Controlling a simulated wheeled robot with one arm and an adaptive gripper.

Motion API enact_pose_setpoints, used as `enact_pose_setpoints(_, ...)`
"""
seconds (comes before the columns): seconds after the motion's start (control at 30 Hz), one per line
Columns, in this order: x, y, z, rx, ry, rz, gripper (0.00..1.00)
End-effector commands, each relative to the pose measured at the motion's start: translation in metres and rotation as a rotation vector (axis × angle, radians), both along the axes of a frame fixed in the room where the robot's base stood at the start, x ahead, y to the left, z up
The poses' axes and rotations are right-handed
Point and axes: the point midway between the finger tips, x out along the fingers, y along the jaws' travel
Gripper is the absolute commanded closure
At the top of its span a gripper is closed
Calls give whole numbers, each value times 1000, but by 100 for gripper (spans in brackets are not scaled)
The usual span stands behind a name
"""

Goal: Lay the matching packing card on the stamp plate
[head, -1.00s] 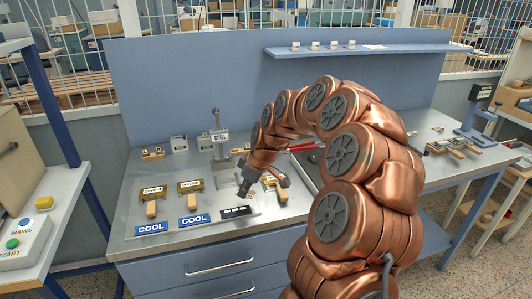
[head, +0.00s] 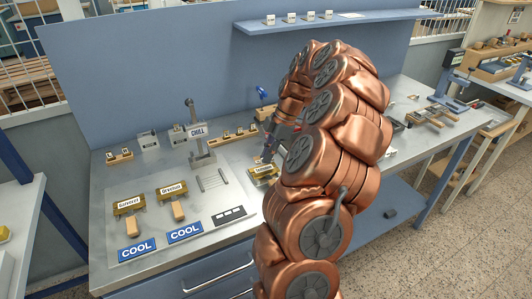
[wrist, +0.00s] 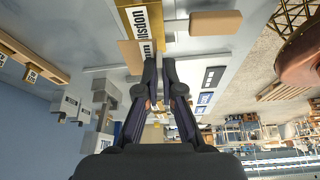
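A brass stamp plate with a white lettered label (head: 264,170) lies on the bench, partly hidden by my arm. The wrist view shows its gold face and label (wrist: 145,18), part-read as "lisdon", and a wooden handle (wrist: 215,22). My gripper (wrist: 160,62) is over its edge, fingertips close together with a narrow gap. A tan flat piece (wrist: 129,55) shows just left of the fingertips; I cannot tell if it is a card or held. Two other labelled brass plates with wooden handles (head: 129,204) (head: 174,188) lie at the left.
Blue COOL signs (head: 136,250) and a dark slotted strip (head: 229,215) lie along the front. The CHILL stand (head: 197,140) and a wire rack (head: 213,179) stand behind. Small holders with pale tags (head: 119,157) (head: 232,134) are at the back. A wall shelf (head: 330,20) is above.

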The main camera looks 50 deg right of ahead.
Motion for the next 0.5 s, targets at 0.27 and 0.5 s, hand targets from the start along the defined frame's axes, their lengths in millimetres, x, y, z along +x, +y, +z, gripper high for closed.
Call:
enact_pose_setpoints(0.27, 0, -1, -1, 0, -1, -3, 100)
enact_pose_setpoints(0.5, -1, -3, -4, 6, -3, -3, 100)
